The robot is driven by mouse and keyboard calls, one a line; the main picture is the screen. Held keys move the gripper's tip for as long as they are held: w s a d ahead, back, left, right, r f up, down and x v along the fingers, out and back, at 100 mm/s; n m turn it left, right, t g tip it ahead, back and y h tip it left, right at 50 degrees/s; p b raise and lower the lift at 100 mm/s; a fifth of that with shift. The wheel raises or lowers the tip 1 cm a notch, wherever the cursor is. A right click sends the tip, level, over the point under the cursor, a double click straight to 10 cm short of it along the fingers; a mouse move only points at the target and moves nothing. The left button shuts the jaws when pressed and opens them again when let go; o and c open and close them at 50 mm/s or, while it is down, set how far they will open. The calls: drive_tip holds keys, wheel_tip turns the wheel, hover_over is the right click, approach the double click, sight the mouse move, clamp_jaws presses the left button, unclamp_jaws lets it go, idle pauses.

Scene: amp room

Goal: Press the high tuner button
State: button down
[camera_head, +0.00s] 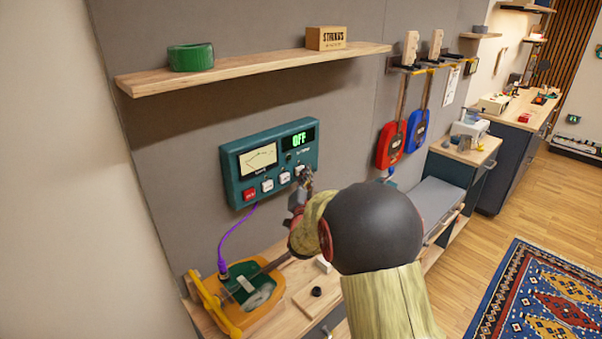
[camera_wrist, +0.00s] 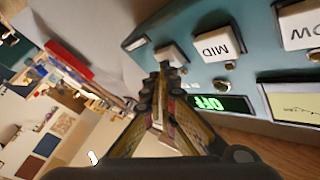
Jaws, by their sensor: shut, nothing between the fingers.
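The teal tuner box (camera_head: 235,172) hangs on the grey wall, with a needle meter (camera_head: 258,160) and a display (camera_head: 299,140) reading OFF. Along its lower edge are a red button (camera_head: 249,194) and white buttons. In the wrist view, upside down, they include LOW (camera_wrist: 302,24), MID (camera_wrist: 217,46) and a third white button (camera_wrist: 171,54), whose label I cannot read. My gripper (camera_head: 306,178) is shut and empty at the box's lower right. In the wrist view its tips (camera_wrist: 163,74) are right at the third button and partly cover it; I cannot tell whether they touch.
A wooden shelf (camera_head: 250,69) with a green ring-shaped object (camera_head: 191,57) and a STRINGS box (camera_head: 326,38) is above. A purple cable (camera_head: 222,240) runs down to an instrument (camera_head: 250,286) on the bench. Red (camera_head: 391,145) and blue (camera_head: 418,130) guitars hang to the right.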

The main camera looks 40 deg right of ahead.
drive_tip(key=shift+w, duration=0.25)
drive_tip(key=shift+s, duration=0.1)
idle(0.4)
drive_tip(key=shift+s+b, duration=0.6)
drive_tip(key=shift+s, duration=0.15)
drive_tip(key=shift+s+d+b, duration=0.15)
drive_tip(key=shift+s+b, duration=0.3)
drive_tip(key=shift+s, duration=0.8)
drive_tip(key=shift+s+d+b, duration=0.1)
drive_tip(key=shift+s+b, duration=0.35)
drive_tip(key=shift+s, duration=0.8)
